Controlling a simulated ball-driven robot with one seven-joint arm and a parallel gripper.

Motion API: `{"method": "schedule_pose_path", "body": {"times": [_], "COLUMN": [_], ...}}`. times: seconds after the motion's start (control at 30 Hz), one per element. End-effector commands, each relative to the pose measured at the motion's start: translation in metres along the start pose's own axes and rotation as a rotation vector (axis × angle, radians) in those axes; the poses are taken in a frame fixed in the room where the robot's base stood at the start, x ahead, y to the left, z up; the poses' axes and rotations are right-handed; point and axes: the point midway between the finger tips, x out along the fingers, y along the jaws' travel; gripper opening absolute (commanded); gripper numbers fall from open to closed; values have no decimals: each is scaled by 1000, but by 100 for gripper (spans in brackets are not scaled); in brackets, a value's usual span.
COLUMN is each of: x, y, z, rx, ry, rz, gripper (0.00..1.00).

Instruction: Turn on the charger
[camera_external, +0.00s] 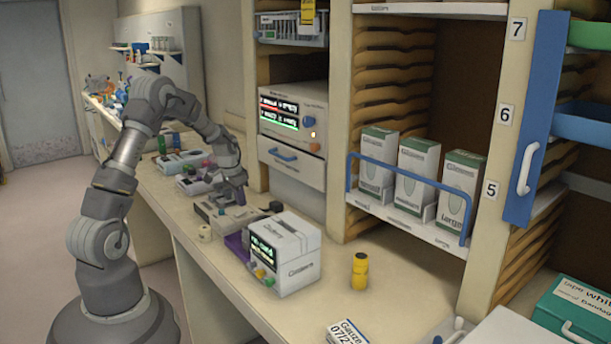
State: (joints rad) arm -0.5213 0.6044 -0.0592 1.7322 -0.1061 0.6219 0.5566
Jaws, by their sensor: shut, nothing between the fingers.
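A low beige-grey unit (215,219) sits on the counter, and it looks like the charger, though no label is readable at this size. My gripper (234,203) is shut and empty, pointing down over the right part of this unit. I cannot tell whether the fingertips touch it. My gripper and wrist hide part of its top, so the switch and its state cannot be made out.
A white boxy device (297,265) with a lit screen and coloured knobs stands close in front of the unit. A yellow bottle (360,271) stands to its right. Small devices (194,182) lie behind. Shelves (341,130) rise along the counter's right side.

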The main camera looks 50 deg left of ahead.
Motion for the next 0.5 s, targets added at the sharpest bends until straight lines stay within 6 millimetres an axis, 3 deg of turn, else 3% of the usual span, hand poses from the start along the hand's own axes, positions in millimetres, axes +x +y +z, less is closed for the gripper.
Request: {"method": "schedule_pose_path", "body": {"times": [0.2, 0.5], "x": [20, 21], "y": [0, 0], "z": [0, 0], "rx": [0, 0], "ry": [-1, 0], "rz": [0, 0], "gripper": [0, 0]}}
